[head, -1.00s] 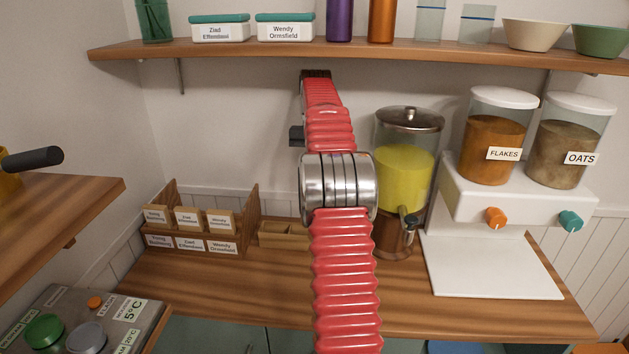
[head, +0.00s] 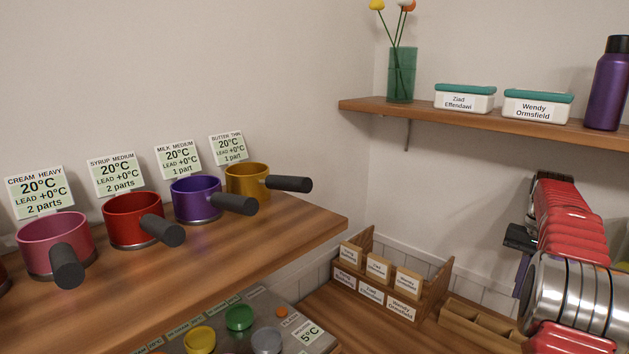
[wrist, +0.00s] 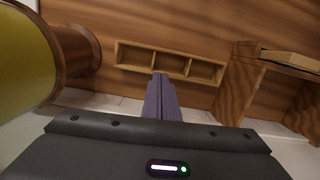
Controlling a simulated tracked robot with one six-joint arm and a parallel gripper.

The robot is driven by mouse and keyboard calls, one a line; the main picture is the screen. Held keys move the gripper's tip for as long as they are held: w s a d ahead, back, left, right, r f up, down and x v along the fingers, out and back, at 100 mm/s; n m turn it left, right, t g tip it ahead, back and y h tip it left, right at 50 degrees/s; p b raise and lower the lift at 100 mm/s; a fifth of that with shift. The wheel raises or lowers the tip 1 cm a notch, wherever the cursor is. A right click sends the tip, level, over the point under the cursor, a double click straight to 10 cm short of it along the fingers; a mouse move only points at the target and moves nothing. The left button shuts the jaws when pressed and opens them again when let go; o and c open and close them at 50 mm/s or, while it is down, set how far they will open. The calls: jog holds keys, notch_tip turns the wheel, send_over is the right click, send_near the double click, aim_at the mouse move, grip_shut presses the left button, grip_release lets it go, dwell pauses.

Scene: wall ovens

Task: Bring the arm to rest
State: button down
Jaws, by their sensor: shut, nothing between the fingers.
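My arm shows at the right edge of the head view as red ribbed sleeves with a wide metal joint band, partly cut off by the frame. My gripper is mostly hidden behind the arm in the head view. In the wrist view my gripper (wrist: 162,80) has its two purple-grey fingers together, with nothing between them. The fingertips appear in front of an empty wooden tray with compartments (wrist: 140,57); whether they touch it I cannot tell.
Pots with handles, such as the purple pot (head: 195,200), line the left shelf. A labelled card rack (head: 385,285) stands on the right counter. A wall shelf (head: 480,124) holds a vase, boxes and a purple bottle (head: 607,85). The yellow dispenser (wrist: 25,60) is close by in the wrist view.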

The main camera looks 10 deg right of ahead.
jog(key=s+a+r+n+t+h, duration=0.1)
jog(key=s+a+n, duration=0.15)
jog(key=a, duration=0.85)
jog(key=s+a+n+t+h, duration=0.1)
jog(key=s+a+n, duration=0.15)
jog(key=a, duration=0.85)
jog(key=s+a+r+n+t, duration=0.1)
jog(key=s+a+n+t, duration=0.1)
jog(key=s+a, duration=0.6)
jog(key=s+a+r+n+t, duration=0.1)
jog(key=s+a+n+t, duration=0.1)
jog(key=s+a, duration=0.6)
jog(key=a+n, duration=0.1)
jog(key=a, duration=0.6)
jog(key=shift+y, duration=0.4)
jog(key=shift+r, duration=0.1)
